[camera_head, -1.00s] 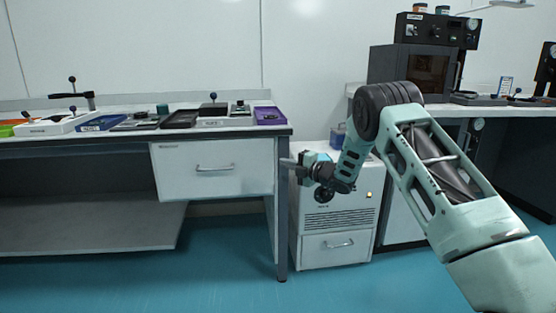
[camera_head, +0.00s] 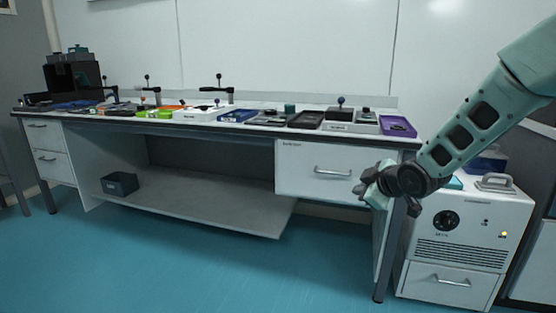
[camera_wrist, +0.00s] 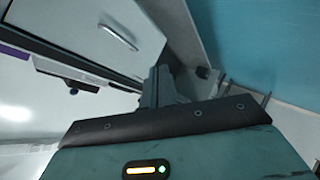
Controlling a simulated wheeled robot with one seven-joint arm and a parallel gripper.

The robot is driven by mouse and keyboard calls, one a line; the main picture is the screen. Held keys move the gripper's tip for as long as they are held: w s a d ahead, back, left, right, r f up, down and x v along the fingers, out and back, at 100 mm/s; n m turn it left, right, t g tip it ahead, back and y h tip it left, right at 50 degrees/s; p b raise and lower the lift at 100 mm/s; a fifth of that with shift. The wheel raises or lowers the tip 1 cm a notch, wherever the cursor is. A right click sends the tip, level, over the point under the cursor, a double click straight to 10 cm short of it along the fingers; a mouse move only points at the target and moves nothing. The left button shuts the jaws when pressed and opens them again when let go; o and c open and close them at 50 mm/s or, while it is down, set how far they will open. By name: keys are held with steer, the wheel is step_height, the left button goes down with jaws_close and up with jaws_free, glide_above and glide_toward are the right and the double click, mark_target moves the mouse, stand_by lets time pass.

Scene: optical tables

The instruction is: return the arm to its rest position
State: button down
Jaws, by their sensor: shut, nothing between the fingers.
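My arm (camera_head: 482,115) reaches in from the upper right of the head view, angled down to the left. My gripper (camera_head: 364,189) is at its lower end, in front of the right end of the long table, near the drawer marked with a small label. In the wrist view my gripper (camera_wrist: 158,82) points toward the table's drawer front (camera_wrist: 105,28). The fingers are shut with nothing between them. From these views I cannot tell whether it touches the table.
The long table (camera_head: 255,135) carries several trays, including a purple tray (camera_head: 397,126). A white cabinet unit (camera_head: 470,225) with a handle on top stands just right of my gripper. A dark box (camera_head: 119,184) sits on the lower shelf. The blue floor (camera_head: 180,260) in front is clear.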

steer(key=s+a+f+m+g+h, duration=0.1)
steer(key=s+a+m+g, duration=0.3)
steer(key=s, duration=0.8)
steer(key=s+a+n+g, duration=0.15)
steer(key=s+a, duration=0.35)
steer(key=s, duration=0.6)
steer(key=s+d+m+g+h, duration=0.25)
steer(key=s+g, duration=0.35)
steer(key=s, duration=1.4)
step_height(320, 180, up, 29)
steer(key=w+a+p, duration=0.1)
steer(key=p, duration=2.9)
steer(key=shift+r+t+p, duration=0.15)
steer(key=shift+t+p, duration=0.15)
steer(key=shift+t, duration=0.05)
